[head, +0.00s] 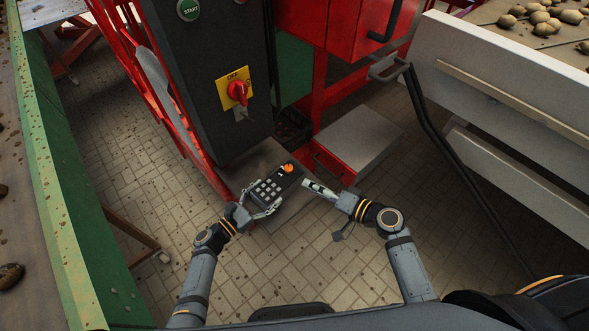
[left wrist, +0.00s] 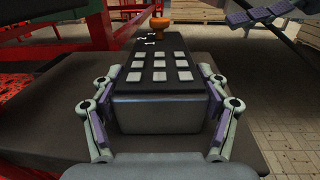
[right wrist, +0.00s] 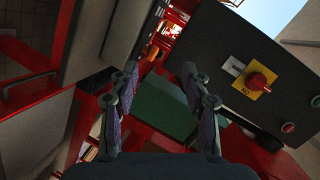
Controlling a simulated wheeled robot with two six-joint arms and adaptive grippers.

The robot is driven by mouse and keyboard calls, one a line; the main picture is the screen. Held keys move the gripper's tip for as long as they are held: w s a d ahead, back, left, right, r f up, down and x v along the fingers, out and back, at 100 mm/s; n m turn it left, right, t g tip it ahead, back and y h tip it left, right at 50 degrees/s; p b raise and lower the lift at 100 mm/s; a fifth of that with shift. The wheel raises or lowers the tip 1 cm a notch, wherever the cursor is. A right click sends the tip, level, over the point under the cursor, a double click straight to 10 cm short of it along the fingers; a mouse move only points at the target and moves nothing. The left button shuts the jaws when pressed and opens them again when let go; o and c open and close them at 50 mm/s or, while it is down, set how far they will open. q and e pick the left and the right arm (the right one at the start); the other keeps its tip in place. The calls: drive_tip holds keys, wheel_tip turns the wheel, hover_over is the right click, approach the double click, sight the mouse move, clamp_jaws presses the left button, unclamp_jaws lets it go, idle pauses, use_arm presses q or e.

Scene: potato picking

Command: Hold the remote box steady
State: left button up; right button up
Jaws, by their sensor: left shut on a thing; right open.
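The remote box (head: 268,189) is a dark box with several pale square buttons and an orange knob (head: 288,168) at its far end. It rests on a dark flat ledge below the control cabinet. My left gripper (head: 264,203) is shut on the near end of the box. In the left wrist view, the fingers of my left gripper (left wrist: 158,95) press both sides of the box (left wrist: 157,112). My right gripper (head: 315,187) is open and empty, just right of the box and apart from it. The right wrist view shows its spread fingers (right wrist: 160,75).
The dark control cabinet (head: 205,110) with a red switch (head: 237,91) stands behind the box. A red-sided box with a grey lid (head: 352,138) is behind my right gripper. A white-sided potato conveyor (head: 500,80) is at the right. A green-sided belt (head: 60,200) runs along the left. Tiled floor lies between.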

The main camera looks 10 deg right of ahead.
sight(292, 170)
drive_tip(key=w+a+f+m+t, duration=0.1)
drive_tip(key=w+a+m, duration=0.1)
drive_tip(key=m, duration=0.6)
drive_tip(key=w+a+f+m+t, duration=0.1)
drive_tip(key=w+m, duration=0.3)
drive_tip(key=m, duration=0.4)
drive_tip(key=w+a+f+m+t+y, duration=0.1)
drive_tip(key=w+a+m, duration=0.3)
drive_tip(key=m, duration=0.4)
drive_tip(key=shift+w, duration=0.1)
